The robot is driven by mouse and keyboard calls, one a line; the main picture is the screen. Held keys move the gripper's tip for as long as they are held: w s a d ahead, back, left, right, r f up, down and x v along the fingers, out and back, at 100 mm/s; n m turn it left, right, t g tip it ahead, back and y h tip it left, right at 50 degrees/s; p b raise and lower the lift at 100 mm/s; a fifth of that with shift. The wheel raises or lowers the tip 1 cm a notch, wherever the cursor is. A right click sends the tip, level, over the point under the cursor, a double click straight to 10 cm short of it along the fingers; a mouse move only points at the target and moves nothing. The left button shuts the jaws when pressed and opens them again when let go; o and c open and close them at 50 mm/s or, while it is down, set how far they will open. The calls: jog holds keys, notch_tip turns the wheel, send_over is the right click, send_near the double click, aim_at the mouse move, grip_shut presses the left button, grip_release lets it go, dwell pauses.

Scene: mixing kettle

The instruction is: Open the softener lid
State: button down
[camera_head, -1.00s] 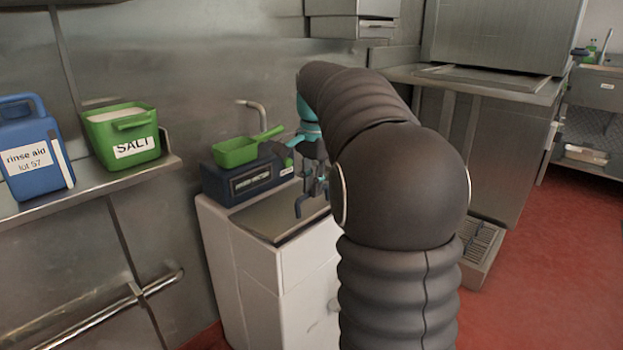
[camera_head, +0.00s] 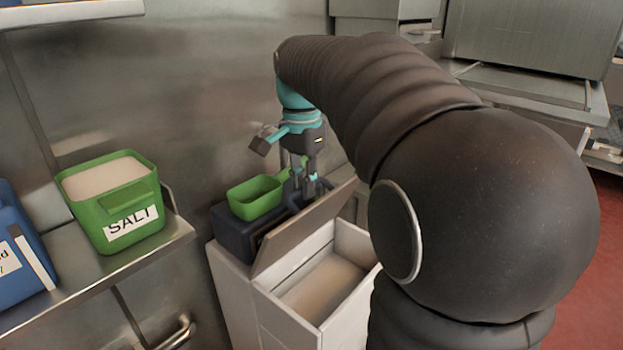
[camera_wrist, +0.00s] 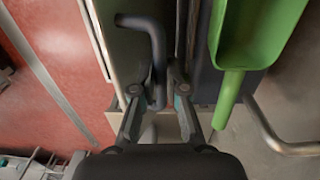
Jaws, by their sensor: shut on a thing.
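The softener is a white cabinet (camera_head: 235,300) against the steel wall. Its metal lid (camera_head: 300,228) stands raised and steeply tilted, hinge side toward the wall. The compartment below is exposed, with pale brownish contents (camera_head: 322,285). My gripper (camera_head: 307,188) is at the lid's upper edge, on its far side. In the wrist view, my gripper (camera_wrist: 157,100) is shut on the dark bent lid handle (camera_wrist: 157,50), which runs between the fingers. The exact finger contact is hard to see.
A green scoop (camera_head: 256,198) lies on the dark blue unit (camera_head: 232,236) behind the lid, close to my gripper; it also shows in the wrist view (camera_wrist: 262,30). A salt tub (camera_head: 110,205) and a blue jug (camera_head: 15,250) stand on the left shelf (camera_head: 150,245).

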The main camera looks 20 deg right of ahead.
jog(key=shift+w+a+f+g, duration=0.15)
jog(key=shift+w+a, duration=0.15)
jog(key=shift+w, duration=0.35)
jog(key=shift+w+a+r+g, duration=0.15)
jog(key=shift+w+a, duration=0.15)
jog(key=shift+w, duration=0.35)
jog(key=c, duration=1.2)
grip_release()
jog(key=shift+r, duration=0.1)
notch_tip(320, 180, up, 12)
jog(key=w, duration=0.1)
jog(key=shift+a, duration=0.15)
